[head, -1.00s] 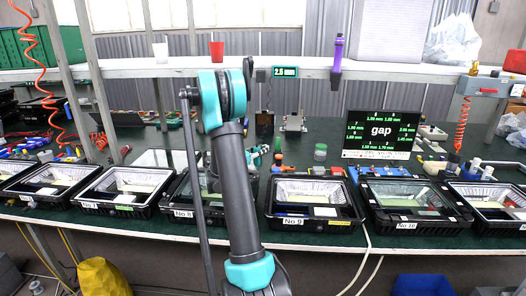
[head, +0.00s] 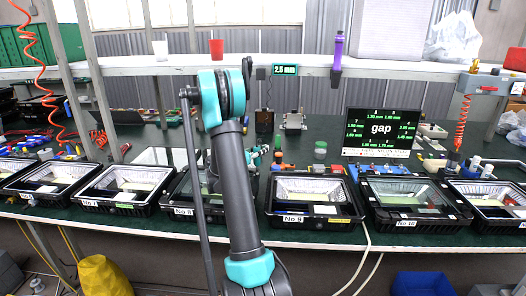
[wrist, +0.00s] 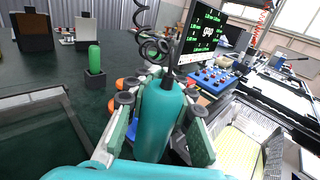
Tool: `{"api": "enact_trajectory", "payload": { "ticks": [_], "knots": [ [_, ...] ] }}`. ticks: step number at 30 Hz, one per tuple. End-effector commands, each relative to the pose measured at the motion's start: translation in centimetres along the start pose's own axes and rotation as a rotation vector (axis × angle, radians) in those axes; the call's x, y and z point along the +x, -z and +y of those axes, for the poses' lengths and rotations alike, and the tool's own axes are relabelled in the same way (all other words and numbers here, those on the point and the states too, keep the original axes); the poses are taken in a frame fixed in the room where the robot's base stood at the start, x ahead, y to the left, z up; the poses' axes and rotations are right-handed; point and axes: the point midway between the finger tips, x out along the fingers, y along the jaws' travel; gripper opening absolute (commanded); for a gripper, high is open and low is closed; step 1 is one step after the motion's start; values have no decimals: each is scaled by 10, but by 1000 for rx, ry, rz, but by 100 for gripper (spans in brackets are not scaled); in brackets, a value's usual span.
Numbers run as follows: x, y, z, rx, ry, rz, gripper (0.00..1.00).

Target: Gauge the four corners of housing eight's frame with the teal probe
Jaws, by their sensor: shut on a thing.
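Housing eight (head: 183,190), labelled No 8, stands in the row on the green bench, left of centre in the head view. Its black frame holds a clear pane. My arm crosses in front of it and hides much of its right side. In the wrist view my gripper (wrist: 157,104) is shut around the teal probe (wrist: 154,128), a thick cylinder with a black coiled cable at its far end. A dark frame with a pane (wrist: 35,125) lies to the left of the gripper there. The probe's tip is not clearly visible, so contact cannot be told.
Housing nine (head: 313,205) is to the right of housing eight, and housing seven (head: 122,190) to its left. A gap monitor (head: 381,132) stands behind. A small readout (head: 285,71) shows 2.5 mm. A green-capped holder (wrist: 94,62) and blue box (wrist: 213,80) stand nearby.

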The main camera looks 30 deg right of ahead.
Motion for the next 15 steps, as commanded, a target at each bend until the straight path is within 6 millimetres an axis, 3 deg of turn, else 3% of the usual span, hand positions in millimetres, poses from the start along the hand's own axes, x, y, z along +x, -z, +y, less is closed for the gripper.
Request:
{"api": "enact_trajectory", "payload": {
  "ticks": [15],
  "knots": [
    [0, -2, 0, 0, 0, 1, 0]
  ]
}}
